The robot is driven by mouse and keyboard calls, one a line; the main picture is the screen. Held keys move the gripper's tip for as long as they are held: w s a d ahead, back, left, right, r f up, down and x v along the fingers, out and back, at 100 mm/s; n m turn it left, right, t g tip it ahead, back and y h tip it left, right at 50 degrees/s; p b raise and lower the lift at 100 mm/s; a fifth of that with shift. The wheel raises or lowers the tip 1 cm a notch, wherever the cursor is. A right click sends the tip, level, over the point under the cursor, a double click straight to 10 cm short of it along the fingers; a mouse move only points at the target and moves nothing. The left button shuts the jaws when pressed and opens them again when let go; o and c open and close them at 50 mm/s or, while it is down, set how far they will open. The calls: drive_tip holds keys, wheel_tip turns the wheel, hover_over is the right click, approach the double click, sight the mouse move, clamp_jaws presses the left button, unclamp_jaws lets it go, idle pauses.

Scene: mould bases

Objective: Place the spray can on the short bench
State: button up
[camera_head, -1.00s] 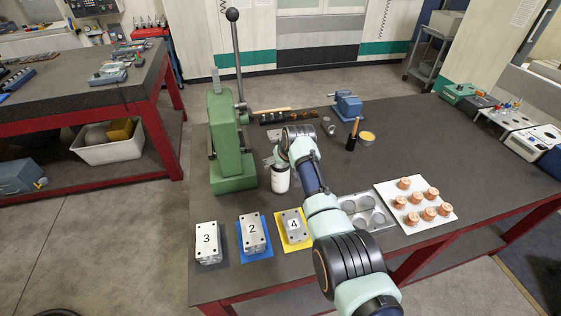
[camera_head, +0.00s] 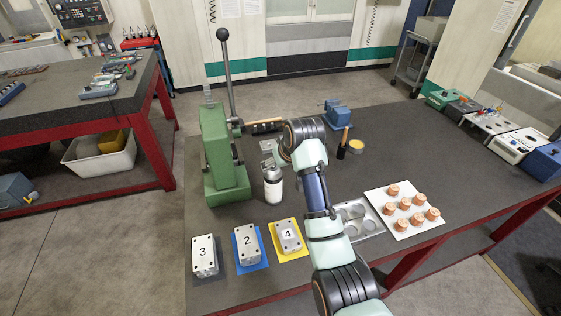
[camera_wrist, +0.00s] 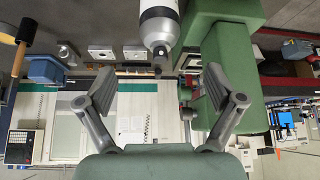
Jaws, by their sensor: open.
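The spray can (camera_head: 273,188) is a white cylinder with a grey top, standing upright on the large dark bench (camera_head: 390,140) beside the green press. In the wrist view the can (camera_wrist: 159,20) appears upside down at the top centre, its nozzle end towards me. My gripper (camera_wrist: 157,82) is open and empty, its fingers spread to either side below the can's nozzle end, apart from it. In the head view my wrist is near the can's top and hides most of the gripper. Another dark bench (camera_head: 120,98) with red legs stands at the left; I cannot tell which is the short bench.
The green lever press (camera_head: 222,160) stands close left of the can. Numbered mould blocks (camera_head: 247,241) lie in front. A white plate with copper pieces (camera_head: 380,208) is at the right. A blue vice (camera_head: 336,112) stands behind. A floor gap separates the benches.

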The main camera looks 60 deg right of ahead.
idle(0.4)
drive_tip(key=w+a+f+n+t+y, duration=0.15)
drive_tip(key=w+a, duration=0.35)
drive_tip(key=a, duration=1.1)
drive_tip(key=w+a+n+t, duration=0.3)
drive_tip(key=w+a, duration=0.1)
drive_tip(key=a, duration=1.2)
drive_tip(key=s+a+r+n+t+y, duration=0.1)
drive_tip(key=s+a, duration=0.4)
drive_tip(key=a, duration=0.5)
drive_tip(key=s+a+r+n+t+y, duration=0.2)
drive_tip(key=s+a, duration=0.3)
drive_tip(key=a, duration=0.5)
drive_tip(key=shift+a+r+n, duration=0.3)
drive_tip(key=shift+r+n, duration=0.05)
drive_tip(key=shift+r, duration=0.2)
